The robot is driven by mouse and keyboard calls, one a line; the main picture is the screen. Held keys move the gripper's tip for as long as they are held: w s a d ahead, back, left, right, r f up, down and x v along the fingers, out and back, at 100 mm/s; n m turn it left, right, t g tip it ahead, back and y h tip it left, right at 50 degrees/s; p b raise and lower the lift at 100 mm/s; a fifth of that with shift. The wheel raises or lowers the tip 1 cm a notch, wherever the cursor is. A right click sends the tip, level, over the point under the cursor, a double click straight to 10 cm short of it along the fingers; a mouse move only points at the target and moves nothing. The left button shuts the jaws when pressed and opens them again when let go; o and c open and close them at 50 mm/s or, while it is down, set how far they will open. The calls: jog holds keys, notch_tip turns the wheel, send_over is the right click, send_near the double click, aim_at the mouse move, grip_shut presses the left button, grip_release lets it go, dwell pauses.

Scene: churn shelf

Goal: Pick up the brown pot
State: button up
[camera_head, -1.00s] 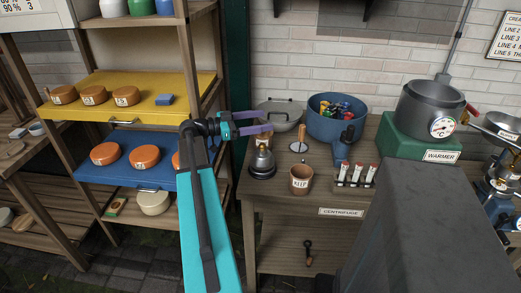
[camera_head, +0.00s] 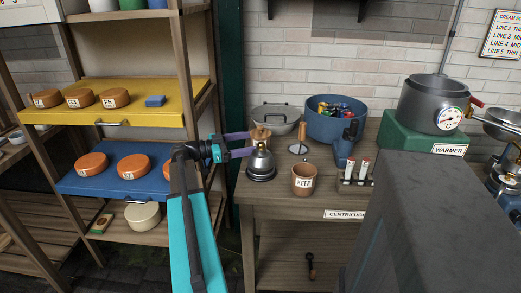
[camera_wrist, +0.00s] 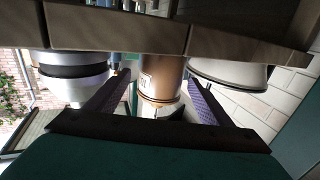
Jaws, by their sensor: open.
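A brown pot (camera_head: 262,131) with a pale label stands on the wooden table, partly hidden behind a small silver vessel (camera_head: 260,161). It shows upside down in the wrist view (camera_wrist: 163,72), between my two fingers. My gripper (camera_head: 250,143) is open and level, with its purple fingers pointing right at this pot. In the wrist view my gripper (camera_wrist: 158,90) has nothing clamped; whether the fingers touch the pot is unclear. A second brown pot (camera_head: 303,178), labelled KEEP, stands nearer the table's front edge.
A centrifuge rack (camera_head: 356,178) with tubes is at right. The shelf unit's yellow tray (camera_head: 140,115) and blue tray (camera_head: 75,186) are at left.

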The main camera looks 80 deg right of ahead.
jog(key=shift+s, duration=0.1)
jog(key=shift+x, duration=1.1)
jog(key=shift+r+p+x, duration=0.15)
jog(key=shift+p+x, duration=0.1)
jog(key=shift+x, duration=1.05)
jog(key=shift+r+p+x, duration=0.15)
jog(key=shift+p+x, duration=0.1)
jog(key=shift+x, duration=1.05)
jog(key=shift+d, duration=0.1)
jog(key=shift+c, duration=0.4)
jog(key=c, duration=1.7)
jog(key=shift+o, duration=0.2)
jog(key=shift+r, duration=0.2)
